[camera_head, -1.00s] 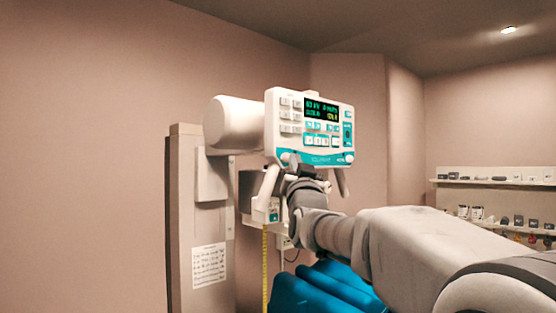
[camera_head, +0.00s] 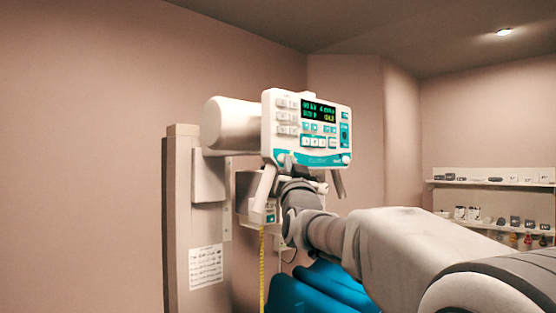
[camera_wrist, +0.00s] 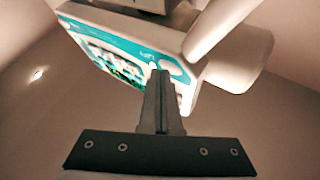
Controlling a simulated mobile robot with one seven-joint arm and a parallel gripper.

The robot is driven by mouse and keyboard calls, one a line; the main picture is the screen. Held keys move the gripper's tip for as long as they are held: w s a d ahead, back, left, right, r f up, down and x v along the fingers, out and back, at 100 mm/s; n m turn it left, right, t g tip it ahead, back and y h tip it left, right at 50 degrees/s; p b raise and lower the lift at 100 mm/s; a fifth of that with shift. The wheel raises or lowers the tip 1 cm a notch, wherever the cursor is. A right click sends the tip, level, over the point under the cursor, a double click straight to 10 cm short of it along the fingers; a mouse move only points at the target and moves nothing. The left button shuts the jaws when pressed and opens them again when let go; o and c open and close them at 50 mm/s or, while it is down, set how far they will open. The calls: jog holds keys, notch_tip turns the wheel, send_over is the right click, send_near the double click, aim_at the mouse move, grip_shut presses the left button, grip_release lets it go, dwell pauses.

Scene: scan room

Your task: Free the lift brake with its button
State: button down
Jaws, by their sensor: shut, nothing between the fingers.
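The white control unit (camera_head: 268,135) has a teal-edged front with a lit display (camera_head: 319,110) and several buttons. It hangs from a white cylindrical arm beside the column. My gripper (camera_head: 287,163) is at the lower left edge of its front, largely hidden by my wrist. In the wrist view the unit (camera_wrist: 193,50) appears upside down, and my gripper's fingers (camera_wrist: 159,72) are together and empty. Their tips overlap the teal strip next to a pale round knob (camera_wrist: 172,66). I cannot tell whether they touch it, nor which control is the lift brake button.
White handle bars (camera_head: 263,184) hang below the unit on both sides. The tall column (camera_head: 182,230) stands at left with a paper notice (camera_head: 206,267). A yellow measuring tape (camera_head: 262,270) hangs down. Blue padding (camera_head: 322,285) lies below my arm. Shelves with small items (camera_head: 490,183) are at right.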

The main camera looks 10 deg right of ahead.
jog(key=shift+s+f, duration=0.1)
jog(key=shift+s+d+b, duration=0.45)
jog(key=shift+s+b, duration=0.1)
jog(key=shift+b, duration=0.35)
jog(key=s+d+b, duration=0.1)
jog(key=s+b, duration=0.1)
jog(key=s+d+b, duration=0.2)
dwell(0.9)
